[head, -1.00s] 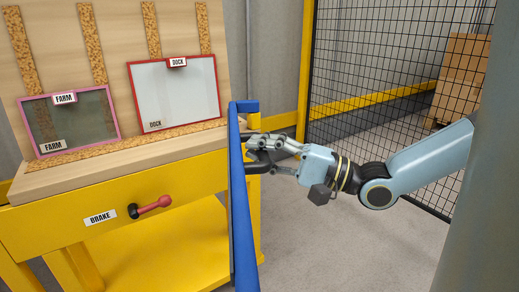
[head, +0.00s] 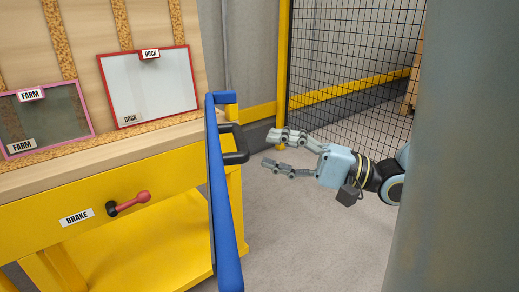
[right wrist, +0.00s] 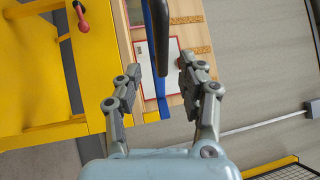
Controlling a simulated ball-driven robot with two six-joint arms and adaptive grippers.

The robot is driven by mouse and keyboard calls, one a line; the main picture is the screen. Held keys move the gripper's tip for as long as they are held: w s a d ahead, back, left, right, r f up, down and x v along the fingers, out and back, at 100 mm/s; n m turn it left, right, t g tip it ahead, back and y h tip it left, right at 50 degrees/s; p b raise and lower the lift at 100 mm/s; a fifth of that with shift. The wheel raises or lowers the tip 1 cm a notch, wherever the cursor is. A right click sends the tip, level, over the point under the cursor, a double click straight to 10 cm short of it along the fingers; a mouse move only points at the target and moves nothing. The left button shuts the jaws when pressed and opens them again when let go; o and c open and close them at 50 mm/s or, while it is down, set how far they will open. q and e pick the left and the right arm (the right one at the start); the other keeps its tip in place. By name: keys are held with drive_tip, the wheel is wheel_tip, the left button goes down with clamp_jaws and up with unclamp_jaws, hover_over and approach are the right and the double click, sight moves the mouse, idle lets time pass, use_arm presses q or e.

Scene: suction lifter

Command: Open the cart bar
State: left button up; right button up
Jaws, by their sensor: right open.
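The blue bar (head: 222,195) runs along the right end of the yellow cart (head: 125,185) and it also shows in the right wrist view (right wrist: 161,91). A black handle loop (head: 238,152) sticks out from the cart's right end, beyond the bar. My right gripper (head: 270,149) is open and empty, with its fingers pointing left at the handle and a gap between them. In the right wrist view, the black handle (right wrist: 158,40) lies ahead, between the lines of the two open fingers. My left gripper is not in view.
The cart front has a red brake lever (head: 130,202) beside a BRAKE label. Boards marked FARM (head: 50,118) and DOCK (head: 150,88) lean on its top. A black mesh fence (head: 350,75) stands behind my right arm. Grey floor right of the cart is clear.

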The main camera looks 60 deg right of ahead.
drive_tip(key=shift+v, duration=2.25)
